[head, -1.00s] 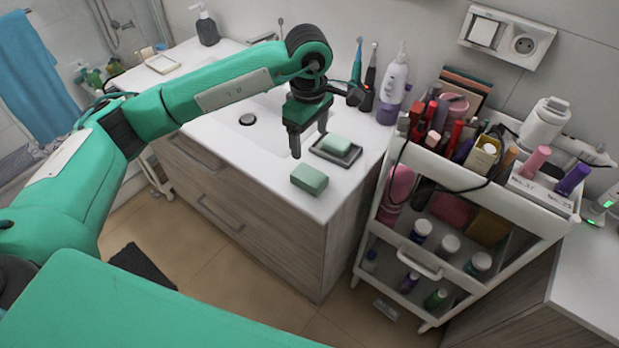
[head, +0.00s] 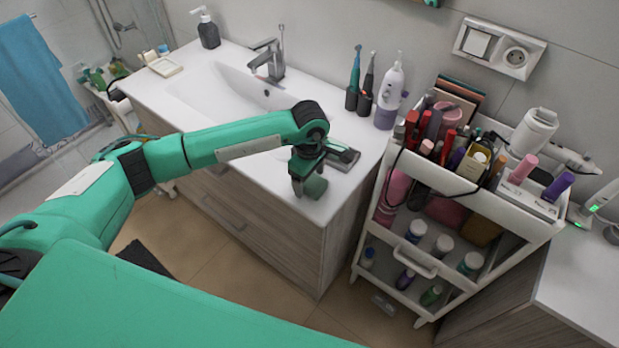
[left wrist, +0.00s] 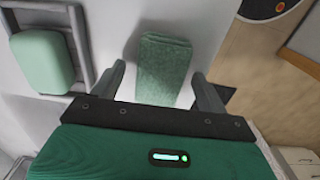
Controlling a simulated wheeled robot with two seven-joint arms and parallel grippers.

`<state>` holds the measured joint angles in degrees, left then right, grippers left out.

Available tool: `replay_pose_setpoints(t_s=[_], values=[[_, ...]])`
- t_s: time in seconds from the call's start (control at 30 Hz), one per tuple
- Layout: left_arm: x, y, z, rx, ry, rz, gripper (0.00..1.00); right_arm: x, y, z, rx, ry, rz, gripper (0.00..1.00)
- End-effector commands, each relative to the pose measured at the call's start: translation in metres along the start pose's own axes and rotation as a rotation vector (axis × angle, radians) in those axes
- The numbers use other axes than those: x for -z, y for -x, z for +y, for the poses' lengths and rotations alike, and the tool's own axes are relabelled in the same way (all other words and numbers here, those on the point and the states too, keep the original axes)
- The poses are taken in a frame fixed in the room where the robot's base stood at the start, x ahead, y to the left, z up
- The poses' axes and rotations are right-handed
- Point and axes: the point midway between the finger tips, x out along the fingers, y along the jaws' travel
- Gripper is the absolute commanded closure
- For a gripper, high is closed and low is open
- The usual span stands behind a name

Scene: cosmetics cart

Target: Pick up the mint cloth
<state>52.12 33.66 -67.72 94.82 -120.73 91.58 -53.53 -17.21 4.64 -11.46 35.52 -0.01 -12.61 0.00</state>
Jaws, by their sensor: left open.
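The mint cloth (head: 316,187) is a small folded green block on the white countertop near its front edge, partly hidden by my left gripper (head: 305,183) in the head view. In the left wrist view the textured cloth (left wrist: 164,68) lies between the two fingers of the open left gripper (left wrist: 157,73), with a visible gap on each side. The fingers are over the cloth; how far above the counter they are I cannot tell. My right gripper is not in view.
A grey dish (head: 345,157) sits right behind the cloth; the left wrist view shows a smooth mint soap (left wrist: 42,62) in it. The sink basin (head: 235,95) is to the left. A loaded white cart (head: 500,195) stands to the right.

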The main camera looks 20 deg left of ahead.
Motion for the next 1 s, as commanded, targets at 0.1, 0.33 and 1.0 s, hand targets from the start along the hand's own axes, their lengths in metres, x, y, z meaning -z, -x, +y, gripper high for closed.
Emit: replay_pose_setpoints(t_s=[0.1,0.33,1.0], values=[[-0.0002,-0.0076,-0.0004,0.002,-0.001,0.0,0.24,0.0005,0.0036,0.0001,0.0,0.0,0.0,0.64],[0.0,-0.0089,-0.0001,0.0,-0.001,0.0,0.26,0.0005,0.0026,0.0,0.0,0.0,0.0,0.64],[0.0001,-0.0004,0.0007,-0.003,0.0,-0.001,0.72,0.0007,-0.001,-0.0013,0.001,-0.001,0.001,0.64]])
